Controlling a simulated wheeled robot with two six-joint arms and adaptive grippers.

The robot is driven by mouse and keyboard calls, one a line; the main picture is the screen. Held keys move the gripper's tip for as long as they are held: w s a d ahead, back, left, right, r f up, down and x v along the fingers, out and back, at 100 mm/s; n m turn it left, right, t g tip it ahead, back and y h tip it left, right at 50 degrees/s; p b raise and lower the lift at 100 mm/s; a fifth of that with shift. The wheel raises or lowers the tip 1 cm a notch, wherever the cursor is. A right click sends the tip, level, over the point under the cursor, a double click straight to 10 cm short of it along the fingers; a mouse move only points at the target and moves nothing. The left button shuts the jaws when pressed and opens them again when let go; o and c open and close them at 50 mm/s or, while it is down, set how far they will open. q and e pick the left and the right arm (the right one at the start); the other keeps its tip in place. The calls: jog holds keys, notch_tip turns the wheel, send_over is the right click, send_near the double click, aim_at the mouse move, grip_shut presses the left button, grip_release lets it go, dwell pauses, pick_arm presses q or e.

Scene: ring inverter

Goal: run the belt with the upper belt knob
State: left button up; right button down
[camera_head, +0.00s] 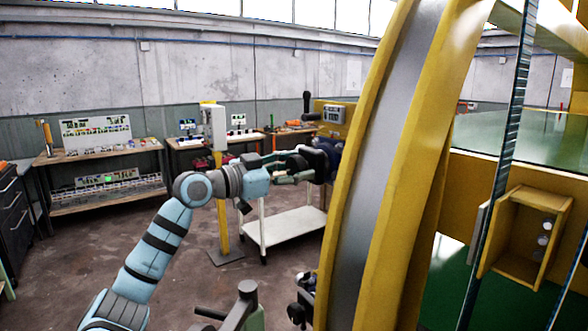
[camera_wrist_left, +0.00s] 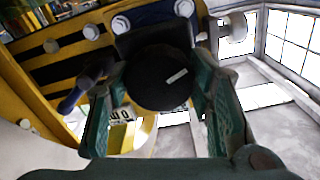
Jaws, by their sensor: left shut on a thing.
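The knob (camera_wrist_left: 150,85) is round and black with a short white mark on its face, seen close up in the left wrist view. My left gripper (camera_wrist_left: 160,100) has its green fingers on either side of the knob and is shut on it. In the head view my left gripper (camera_head: 302,168) reaches in from the left to a dark blue and black fitting (camera_head: 326,158) beside the big yellow ring (camera_head: 408,170). The knob itself is mostly hidden by the fingers there. I cannot make out the belt.
The yellow ring with a grey inner band fills the right centre. A white cart (camera_head: 283,228) stands behind my left arm, near a yellow post (camera_head: 222,215). A yellow box (camera_head: 527,235) is at the right. Workbenches line the back wall; the left floor is clear.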

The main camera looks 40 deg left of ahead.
pick_arm(q)
jog(key=shift+n, duration=0.4)
jog(key=n+p, duration=0.2)
jog(key=n, duration=0.3)
jog(key=n+p, duration=0.2)
jog(key=n, duration=0.5)
jog(key=shift+r, duration=0.1)
jog(key=n+p, duration=0.2)
jog(key=n, duration=0.3)
jog(key=shift+p, duration=0.4)
jog(key=n+p, duration=0.3)
jog(key=n, duration=0.2)
jog(key=o, duration=1.2)
